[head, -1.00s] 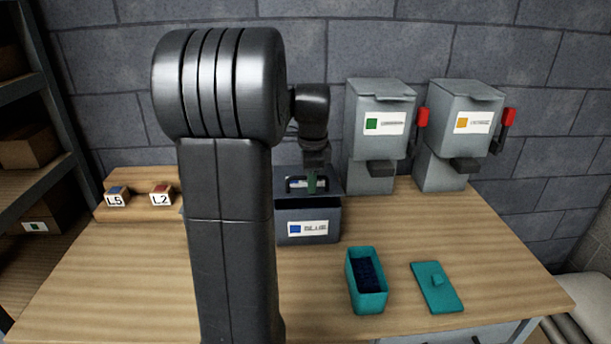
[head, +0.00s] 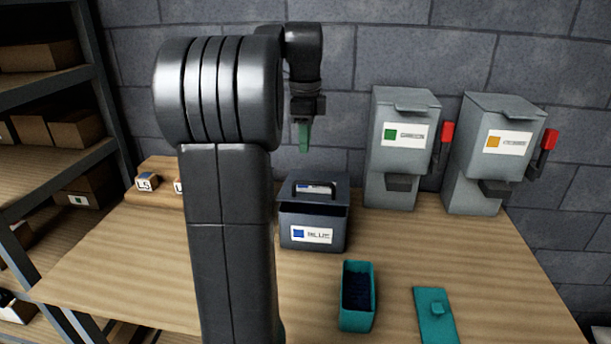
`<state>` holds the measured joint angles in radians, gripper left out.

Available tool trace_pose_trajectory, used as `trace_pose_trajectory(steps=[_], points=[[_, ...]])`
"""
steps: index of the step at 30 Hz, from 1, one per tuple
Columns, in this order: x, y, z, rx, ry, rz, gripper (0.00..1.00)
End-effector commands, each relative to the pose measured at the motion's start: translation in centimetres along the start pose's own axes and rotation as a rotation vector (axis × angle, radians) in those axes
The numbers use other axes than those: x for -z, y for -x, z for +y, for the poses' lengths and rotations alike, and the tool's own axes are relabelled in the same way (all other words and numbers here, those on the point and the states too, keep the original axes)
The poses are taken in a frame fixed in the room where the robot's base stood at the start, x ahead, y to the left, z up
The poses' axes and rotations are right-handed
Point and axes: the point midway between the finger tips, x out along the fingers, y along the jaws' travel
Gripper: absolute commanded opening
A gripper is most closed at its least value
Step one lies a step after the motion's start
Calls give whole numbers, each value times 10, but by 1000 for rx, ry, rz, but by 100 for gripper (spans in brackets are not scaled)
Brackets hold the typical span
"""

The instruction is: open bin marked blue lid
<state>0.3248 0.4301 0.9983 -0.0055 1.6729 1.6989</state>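The dark grey bin with a blue square and the word BLUE on its label (head: 313,234) stands on the table, right of my arm's upright link. Its lid (head: 342,190) is on top, with a dark arched handle (head: 315,186). A dark band shows under the lid's front edge; I cannot tell whether it is a gap or shadow. My gripper (head: 303,136) is above the bin, pointing down and clear of the handle. Its green finger tips overlap in this view, so its opening is hidden. Nothing is seen hanging from it.
Two grey dispensers with green (head: 405,135) and orange (head: 507,142) labels and red levers stand at the back right. A teal box (head: 357,321) with dark contents and a separate teal lid (head: 436,316) lie in front. A wooden stand with small labelled blocks (head: 147,181) is at left.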

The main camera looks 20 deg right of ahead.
Motion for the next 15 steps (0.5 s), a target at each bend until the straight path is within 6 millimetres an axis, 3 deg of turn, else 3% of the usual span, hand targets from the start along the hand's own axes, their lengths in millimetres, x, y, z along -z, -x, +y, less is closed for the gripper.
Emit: trace_pose_trajectory(steps=[6, 15], points=[[0, -50, 1, -4, 0, 0, 32], [0, -94, 0, 0, 1, 0, 32]])
